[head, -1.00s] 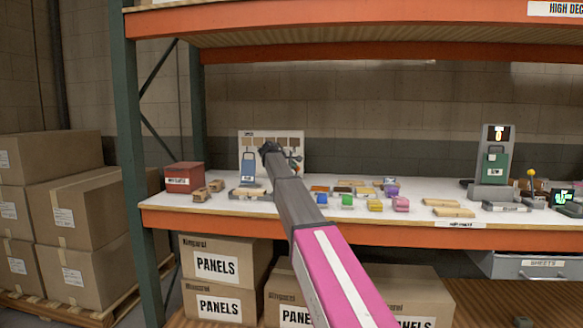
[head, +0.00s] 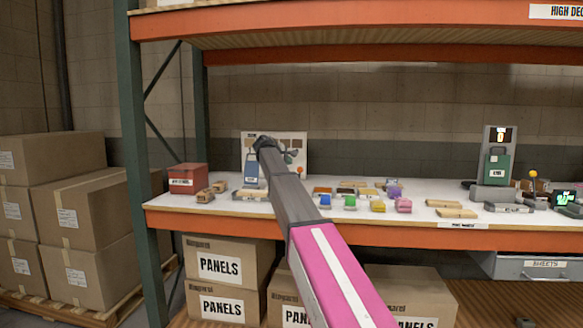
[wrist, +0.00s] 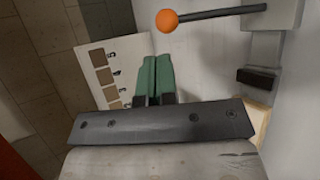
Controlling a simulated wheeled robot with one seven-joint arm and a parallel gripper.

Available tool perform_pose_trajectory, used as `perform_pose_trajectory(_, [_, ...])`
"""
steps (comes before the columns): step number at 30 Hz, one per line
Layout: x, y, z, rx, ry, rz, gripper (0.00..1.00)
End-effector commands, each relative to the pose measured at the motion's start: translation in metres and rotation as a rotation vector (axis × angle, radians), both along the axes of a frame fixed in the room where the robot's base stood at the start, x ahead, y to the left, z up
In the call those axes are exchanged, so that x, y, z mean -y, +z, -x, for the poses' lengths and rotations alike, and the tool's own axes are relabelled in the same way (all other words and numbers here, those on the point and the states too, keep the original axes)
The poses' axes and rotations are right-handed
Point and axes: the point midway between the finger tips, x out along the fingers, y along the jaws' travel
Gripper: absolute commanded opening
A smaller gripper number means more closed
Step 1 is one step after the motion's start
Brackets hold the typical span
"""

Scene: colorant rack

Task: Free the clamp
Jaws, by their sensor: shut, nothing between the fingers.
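In the wrist view, my gripper (wrist: 155,64) shows its two green fingers side by side, shut and empty. An orange ball on a dark lever (wrist: 215,14) lies beyond them at the upper right, apart from the fingers. The lever runs to a grey block (wrist: 280,12), which looks like part of the clamp. In the head view, an orange knob (head: 299,170) shows just right of my arm. A blue upright piece (head: 250,170) stands left of my arm. My arm hides much of this station, and I cannot tell whether the clamp is closed.
A panel with brown swatches (wrist: 103,75) stands behind the fingers. On the shelf are a red box (head: 188,178), several coloured blocks (head: 350,202) and tan pieces (head: 452,211). A grey stand with a green piece (head: 496,166) is at the right. The upper shelf beam (head: 380,55) spans above.

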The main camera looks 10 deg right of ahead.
Motion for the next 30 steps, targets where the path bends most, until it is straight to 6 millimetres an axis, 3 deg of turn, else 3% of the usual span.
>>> perform_pose_trajectory(6, [-0.03, 0.025, 0.025, 0.001, 0.0, 0.001, 0.0])
perform_pose_trajectory(12, [-0.046, 0.039, 0.038, 0.0, -0.001, 0.002, 0.0])
perform_pose_trajectory(30, [-0.051, 0.043, 0.042, -0.001, -0.001, 0.002, 0.0])
